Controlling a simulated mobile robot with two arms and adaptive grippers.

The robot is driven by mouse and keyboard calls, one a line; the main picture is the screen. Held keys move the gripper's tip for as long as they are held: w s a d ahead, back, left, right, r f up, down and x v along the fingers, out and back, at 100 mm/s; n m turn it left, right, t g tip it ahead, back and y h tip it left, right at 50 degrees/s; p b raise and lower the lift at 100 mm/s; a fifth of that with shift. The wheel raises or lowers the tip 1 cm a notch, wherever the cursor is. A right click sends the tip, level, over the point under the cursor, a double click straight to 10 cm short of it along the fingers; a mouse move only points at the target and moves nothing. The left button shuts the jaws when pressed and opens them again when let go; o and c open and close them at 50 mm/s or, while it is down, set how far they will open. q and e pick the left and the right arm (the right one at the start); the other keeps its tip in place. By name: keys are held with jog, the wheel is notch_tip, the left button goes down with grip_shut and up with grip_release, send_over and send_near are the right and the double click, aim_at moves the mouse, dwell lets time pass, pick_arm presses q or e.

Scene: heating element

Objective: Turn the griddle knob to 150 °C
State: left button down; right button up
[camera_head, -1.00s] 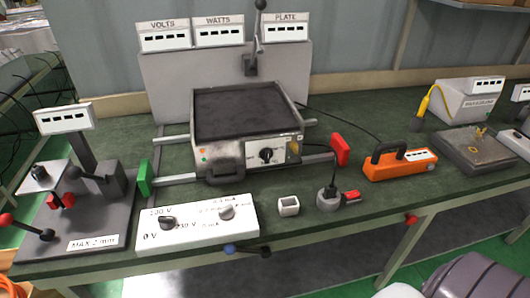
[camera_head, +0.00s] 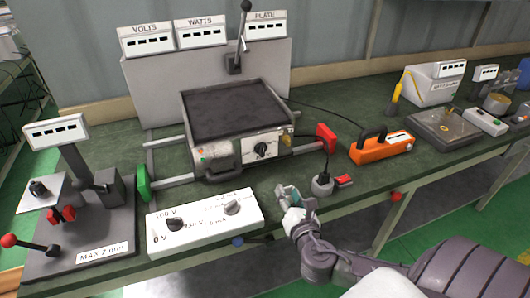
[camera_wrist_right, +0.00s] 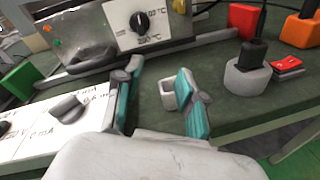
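The griddle (camera_head: 232,112) stands at the middle of the bench, a metal box with a dark flat plate on top. Its black knob (camera_head: 262,149) sits on a white dial panel on the front face. The knob also shows at the top of the right wrist view (camera_wrist_right: 140,22), with °C marks around it. My right gripper (camera_head: 287,192) is at the bench's front edge, in front of and below the griddle. In the right wrist view its teal-padded fingers (camera_wrist_right: 160,95) are spread with nothing held, apart from the knob. My left gripper is not in view.
A small white open cup (camera_wrist_right: 172,93) stands on the bench beyond the fingers. A white control box (camera_head: 205,222) with two knobs is to the left. A round plug socket (camera_head: 322,184) and red switch (camera_head: 344,180) are to the right. Red (camera_head: 326,137) and green (camera_head: 143,183) blocks flank the griddle.

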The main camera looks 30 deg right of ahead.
aim_at(263, 150)
jog(key=w+d+n, duration=0.1)
jog(key=w+n, duration=0.1)
jog(key=w, duration=0.3)
jog(key=w+d+r+n+t+y+p, duration=0.1)
jog(key=w+n, duration=0.1)
jog(key=w, duration=0.3)
jog(key=w+d+r+n+t, duration=0.1)
jog(key=w+n, duration=0.1)
jog(key=w, duration=0.3)
jog(key=shift+w+r+p, duration=0.15)
jog(key=shift+w+p, duration=0.05)
jog(key=shift+p, duration=0.1)
jog(key=shift+c, duration=0.2)
jog(key=shift+y, duration=0.4)
grip_shut()
